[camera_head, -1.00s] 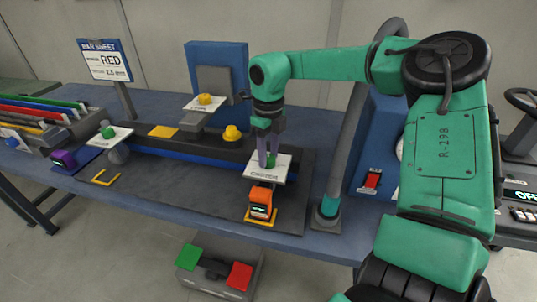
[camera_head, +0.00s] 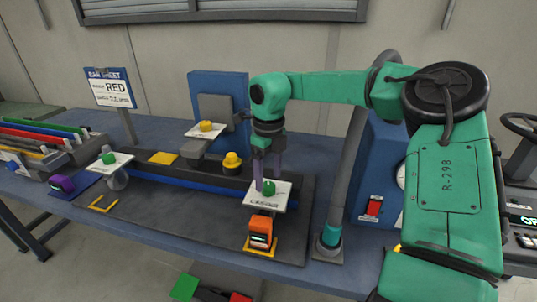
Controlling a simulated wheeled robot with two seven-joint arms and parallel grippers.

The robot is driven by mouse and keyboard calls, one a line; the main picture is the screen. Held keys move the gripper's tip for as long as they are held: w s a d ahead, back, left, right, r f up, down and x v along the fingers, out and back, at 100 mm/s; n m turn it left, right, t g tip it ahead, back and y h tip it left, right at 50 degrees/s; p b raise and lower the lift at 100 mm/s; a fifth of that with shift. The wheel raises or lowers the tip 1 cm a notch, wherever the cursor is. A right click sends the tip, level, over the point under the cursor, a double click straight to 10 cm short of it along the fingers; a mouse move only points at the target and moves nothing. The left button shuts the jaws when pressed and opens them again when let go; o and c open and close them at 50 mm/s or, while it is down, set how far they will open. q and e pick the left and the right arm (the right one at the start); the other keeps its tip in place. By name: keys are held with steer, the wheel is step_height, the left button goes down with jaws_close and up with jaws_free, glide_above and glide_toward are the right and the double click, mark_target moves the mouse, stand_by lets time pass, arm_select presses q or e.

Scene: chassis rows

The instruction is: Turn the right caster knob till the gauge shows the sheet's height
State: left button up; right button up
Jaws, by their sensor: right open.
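The right caster knob (camera_head: 269,188) is a small green knob on a tilted white plate (camera_head: 262,202) at the right end of the rig. My right gripper (camera_head: 268,178) points down at it, open, with its purple fingers apart around or just above the knob; exact contact cannot be told. An orange gauge (camera_head: 260,230) with a small dark display stands in front of the plate; its reading is too small to read. My left gripper is out of view.
A second green knob (camera_head: 108,158) sits on a white plate at the left, near a purple gauge (camera_head: 61,183). Yellow knobs (camera_head: 206,126) (camera_head: 232,160) stand mid-rig. Coloured bars (camera_head: 40,140) lie in a rack at far left.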

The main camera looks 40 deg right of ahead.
mark_target(269, 185)
step_height(269, 185, up, 12)
steer(key=shift+r, duration=0.25)
